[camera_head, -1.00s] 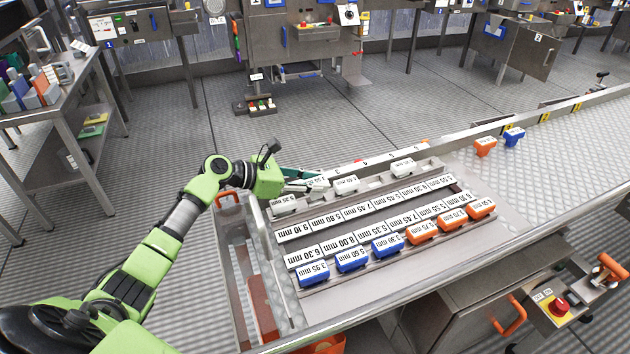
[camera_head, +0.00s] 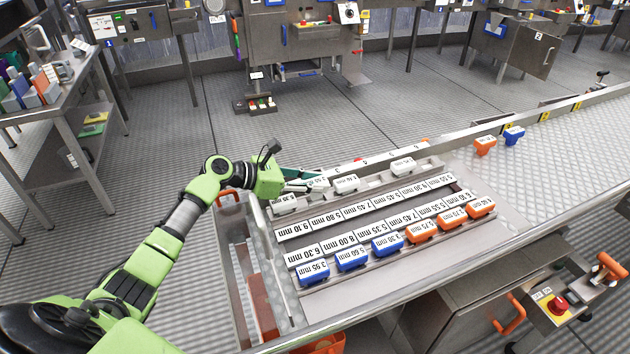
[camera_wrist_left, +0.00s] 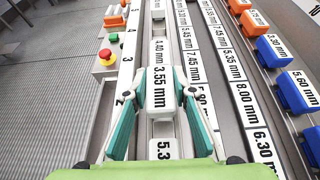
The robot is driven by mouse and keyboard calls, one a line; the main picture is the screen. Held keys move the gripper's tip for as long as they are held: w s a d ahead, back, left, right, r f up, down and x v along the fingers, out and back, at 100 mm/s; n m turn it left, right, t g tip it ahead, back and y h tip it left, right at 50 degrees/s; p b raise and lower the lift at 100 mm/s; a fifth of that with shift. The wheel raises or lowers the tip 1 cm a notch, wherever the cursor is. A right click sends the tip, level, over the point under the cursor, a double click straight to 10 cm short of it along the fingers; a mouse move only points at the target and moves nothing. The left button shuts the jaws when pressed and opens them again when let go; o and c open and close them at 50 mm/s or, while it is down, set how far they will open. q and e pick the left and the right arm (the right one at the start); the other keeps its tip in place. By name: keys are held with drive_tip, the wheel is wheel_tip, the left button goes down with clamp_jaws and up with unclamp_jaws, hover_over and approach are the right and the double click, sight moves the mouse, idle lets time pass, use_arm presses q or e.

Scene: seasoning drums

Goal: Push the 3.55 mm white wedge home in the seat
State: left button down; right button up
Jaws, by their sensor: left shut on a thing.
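The white wedge marked 3.55 mm (camera_wrist_left: 160,88) sits between the fingers of my left gripper (camera_wrist_left: 160,105) in the left wrist view. In the head view my left gripper (camera_head: 303,185) is shut on the wedge (camera_head: 319,184) at the back row of the rack. The wedge is in line with the row's channel; its underside is hidden, so I cannot tell how deep it sits in the seat. My right gripper is in neither view.
White wedges stand in the same row on both sides, including a near one (camera_head: 284,204) and a farther one (camera_head: 346,183). Blue wedges (camera_head: 352,257) and orange wedges (camera_head: 421,231) line the front row. A red button (camera_wrist_left: 106,55) stands left of the rack.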

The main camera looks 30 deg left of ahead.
use_arm(q)
drive_tip(key=shift+w+f, duration=0.1)
drive_tip(key=shift+f, duration=1.25)
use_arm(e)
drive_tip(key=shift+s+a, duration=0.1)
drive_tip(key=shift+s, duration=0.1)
